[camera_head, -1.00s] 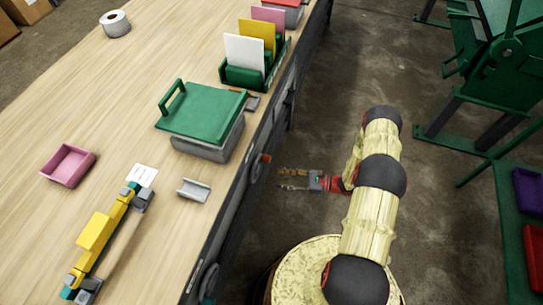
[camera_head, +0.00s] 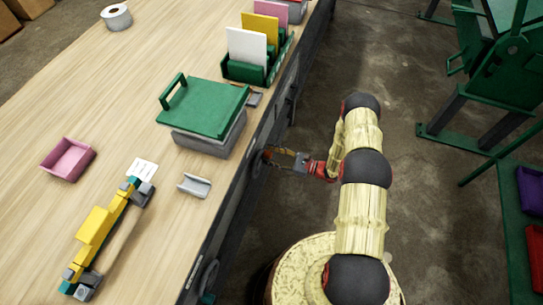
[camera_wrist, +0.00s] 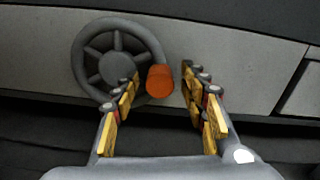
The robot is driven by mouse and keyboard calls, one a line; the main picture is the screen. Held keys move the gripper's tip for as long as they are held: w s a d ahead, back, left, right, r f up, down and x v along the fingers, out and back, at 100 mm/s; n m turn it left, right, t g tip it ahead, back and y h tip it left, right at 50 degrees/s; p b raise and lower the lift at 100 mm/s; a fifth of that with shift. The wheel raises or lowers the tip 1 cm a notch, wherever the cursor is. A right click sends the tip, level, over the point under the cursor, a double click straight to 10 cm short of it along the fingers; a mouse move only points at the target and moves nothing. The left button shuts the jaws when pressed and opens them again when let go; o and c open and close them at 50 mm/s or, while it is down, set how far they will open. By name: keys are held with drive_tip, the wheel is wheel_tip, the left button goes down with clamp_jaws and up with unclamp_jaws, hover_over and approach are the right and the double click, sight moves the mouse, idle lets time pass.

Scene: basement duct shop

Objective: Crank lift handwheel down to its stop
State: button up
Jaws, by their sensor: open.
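The handwheel (camera_wrist: 112,62) is a grey spoked wheel on the front of the bench, left of centre in the wrist view. Its orange crank knob (camera_wrist: 160,80) sticks out from the lower right of the rim. My gripper (camera_wrist: 160,88) is open, with its yellow-padded fingers on either side of the knob. I cannot tell whether the fingertips touch it. In the head view my gripper (camera_head: 275,156) is at the bench front, and the wheel (camera_head: 257,163) is seen edge-on and partly hidden beside it.
The wooden bench top (camera_head: 140,130) carries a green-lidded box (camera_head: 205,106), a grey clip (camera_head: 194,185), a pink tray (camera_head: 68,159) and a yellow tool (camera_head: 98,226). Another wheel (camera_head: 208,278) sits nearer on the bench front. Open floor lies right of my arm; green machinery (camera_head: 505,60) stands beyond.

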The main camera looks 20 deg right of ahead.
drive_tip(key=c, duration=0.3)
drive_tip(key=c, duration=0.8)
clamp_jaws()
